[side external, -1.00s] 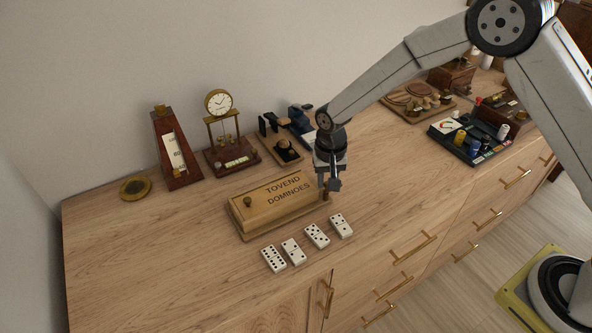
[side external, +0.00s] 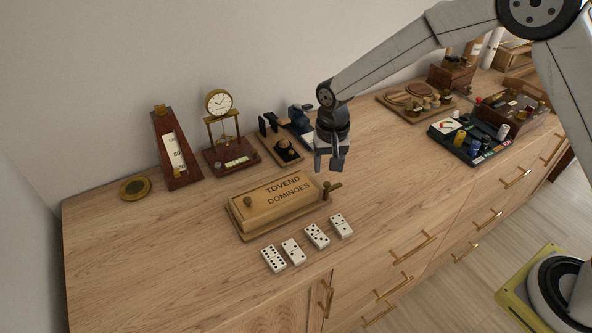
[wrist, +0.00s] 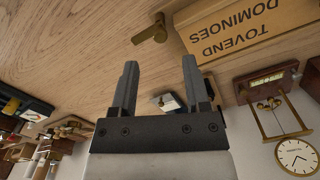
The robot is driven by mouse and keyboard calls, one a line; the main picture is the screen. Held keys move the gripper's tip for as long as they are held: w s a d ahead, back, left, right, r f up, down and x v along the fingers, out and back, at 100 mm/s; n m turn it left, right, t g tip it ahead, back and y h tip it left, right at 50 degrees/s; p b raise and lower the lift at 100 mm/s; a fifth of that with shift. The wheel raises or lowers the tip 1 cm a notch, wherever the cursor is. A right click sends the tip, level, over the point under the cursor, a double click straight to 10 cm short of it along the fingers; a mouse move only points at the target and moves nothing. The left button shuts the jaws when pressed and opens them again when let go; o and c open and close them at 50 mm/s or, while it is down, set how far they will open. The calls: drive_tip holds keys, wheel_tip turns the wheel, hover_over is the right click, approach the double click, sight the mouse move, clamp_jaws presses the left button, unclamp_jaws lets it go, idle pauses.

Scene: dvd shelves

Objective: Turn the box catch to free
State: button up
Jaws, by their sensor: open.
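The wooden domino box (side external: 275,203), lettered TOVEND DOMINOES, sits closed on its base on the dresser top. Its brass catch (side external: 333,188) is at the box's right end, its lever pointing outward and slightly back, away from the box. In the wrist view the catch (wrist: 152,30) shows beside the box end (wrist: 240,28), beyond the fingertips. My gripper (side external: 328,168) is open and empty, above the catch and apart from it. In the wrist view the gripper's two fingers (wrist: 159,66) stand apart with nothing between them near the tips.
Several dominoes (side external: 293,251) lie in a row in front of the box. A metronome (side external: 176,150), a brass clock (side external: 222,130) and a small tray (side external: 283,150) stand behind. A dark tray of items (side external: 466,143) is at right. Bare wood lies between.

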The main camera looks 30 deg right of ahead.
drive_tip(key=shift+r, duration=1.3)
drive_tip(key=s+d+r+n+t, duration=0.1)
drive_tip(key=s+d+n, duration=0.1)
drive_tip(key=s+d, duration=0.3)
drive_tip(key=s+d+r+n+t, duration=0.1)
drive_tip(key=s+d, duration=0.5)
drive_tip(key=s, duration=0.8)
drive_tip(key=shift+d+r+n+t, duration=0.3)
drive_tip(key=shift+r+n, duration=0.2)
drive_tip(key=shift+n, duration=0.3)
drive_tip(key=shift+o, duration=0.2)
